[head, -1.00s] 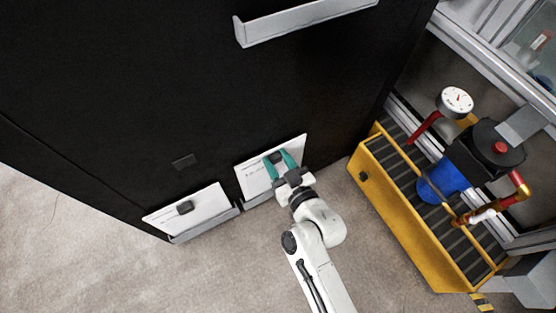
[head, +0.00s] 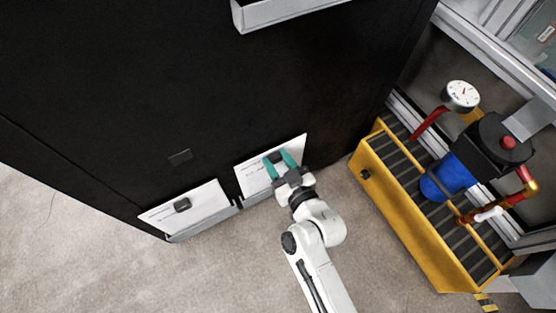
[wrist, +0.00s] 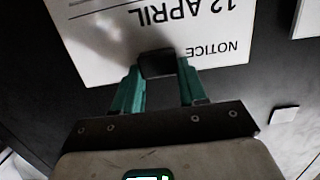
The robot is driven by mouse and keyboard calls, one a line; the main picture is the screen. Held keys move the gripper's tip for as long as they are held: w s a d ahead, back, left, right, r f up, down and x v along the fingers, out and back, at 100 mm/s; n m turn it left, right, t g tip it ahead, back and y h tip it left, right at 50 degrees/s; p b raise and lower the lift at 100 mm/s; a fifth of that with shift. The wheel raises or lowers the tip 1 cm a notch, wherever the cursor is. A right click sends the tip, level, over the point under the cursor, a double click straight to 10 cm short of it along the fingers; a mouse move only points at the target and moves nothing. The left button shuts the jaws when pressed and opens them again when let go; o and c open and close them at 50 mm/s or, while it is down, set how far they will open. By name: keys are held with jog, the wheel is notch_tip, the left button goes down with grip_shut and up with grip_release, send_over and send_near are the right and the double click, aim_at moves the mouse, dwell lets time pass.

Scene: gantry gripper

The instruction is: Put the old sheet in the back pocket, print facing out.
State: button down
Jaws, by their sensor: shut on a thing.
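My gripper (head: 280,161) is shut on a dark block-like clip (wrist: 157,64) on a white sheet (wrist: 100,40). The sheet's print faces the wrist camera and reads "NOTICE" and "12 APRIL", upside down in that view. In the head view this right-hand sheet (head: 254,178) is against the black panel, with its lower edge near a grey ledge-like pocket (head: 262,196). A second white sheet (head: 210,204) with a dark clip (head: 182,204) stands at a lower left grey pocket (head: 205,226). I cannot tell which pocket is the back one.
The black panel (head: 150,80) carries a grey tray (head: 285,10) at the top and a small dark plate (head: 180,157). A yellow frame (head: 405,215) with a pump, gauge (head: 461,96) and red pipes stands at the right. Bare floor (head: 120,270) lies at lower left.

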jog(key=shift+f+b, duration=0.9)
jog(key=shift+f, duration=0.05)
jog(key=c, duration=0.5)
grip_release()
jog(key=shift+c, duration=0.2)
jog(key=v, duration=1.1)
jog(key=shift+p, duration=0.45)
jog(key=shift+w+f, duration=0.1)
